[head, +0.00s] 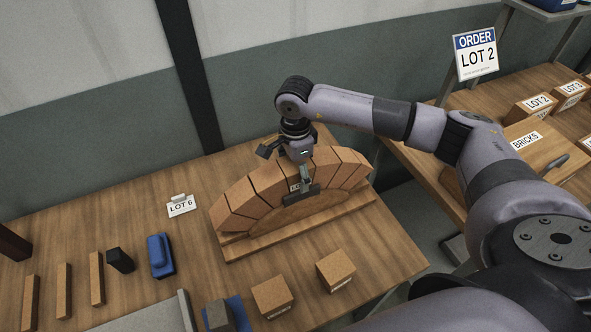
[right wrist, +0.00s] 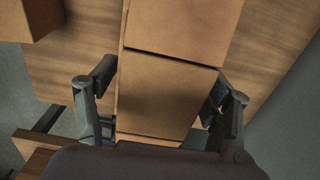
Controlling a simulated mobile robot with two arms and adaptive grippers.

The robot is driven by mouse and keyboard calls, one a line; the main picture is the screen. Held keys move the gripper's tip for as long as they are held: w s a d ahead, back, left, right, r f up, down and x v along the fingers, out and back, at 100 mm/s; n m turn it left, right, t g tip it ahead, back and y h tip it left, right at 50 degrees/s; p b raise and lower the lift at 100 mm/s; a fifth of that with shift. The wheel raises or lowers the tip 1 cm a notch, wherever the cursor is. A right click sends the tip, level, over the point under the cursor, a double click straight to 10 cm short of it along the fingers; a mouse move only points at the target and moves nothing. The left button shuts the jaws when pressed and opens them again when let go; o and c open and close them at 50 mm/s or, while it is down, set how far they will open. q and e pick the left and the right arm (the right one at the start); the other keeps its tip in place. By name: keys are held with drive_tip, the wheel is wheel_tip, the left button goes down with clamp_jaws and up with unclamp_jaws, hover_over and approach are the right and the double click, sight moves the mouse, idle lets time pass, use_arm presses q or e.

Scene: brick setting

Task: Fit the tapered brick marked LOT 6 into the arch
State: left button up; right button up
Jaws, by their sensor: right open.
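The arch (head: 243,199) of tapered bricks stands on a wooden base at the table's middle. My right gripper (head: 299,180) is at the top of the arch, pointing down. In the right wrist view my right gripper (right wrist: 162,108) is open, with one finger on each side of a tapered brick (right wrist: 165,92). A partly hidden label beginning "LO" (head: 294,187) shows on the brick under the gripper; its number cannot be read. The gripper hides part of the crown, so I cannot tell how snugly that brick sits. My left gripper is not in view.
A LOT 6 card (head: 181,206) stands left of the arch. Two loose bricks (head: 272,297) (head: 336,270) sit in front. A blue tool (head: 160,256) and several thin wooden strips lie left. An ORDER LOT 2 sign (head: 476,53) stands over the right bench.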

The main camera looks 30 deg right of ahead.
drive_tip(key=shift+r, duration=0.1)
drive_tip(key=shift+r, duration=0.2)
wheel_tip(320, 180, up, 10)
drive_tip(key=b, duration=0.4)
drive_tip(key=shift+r, duration=0.85)
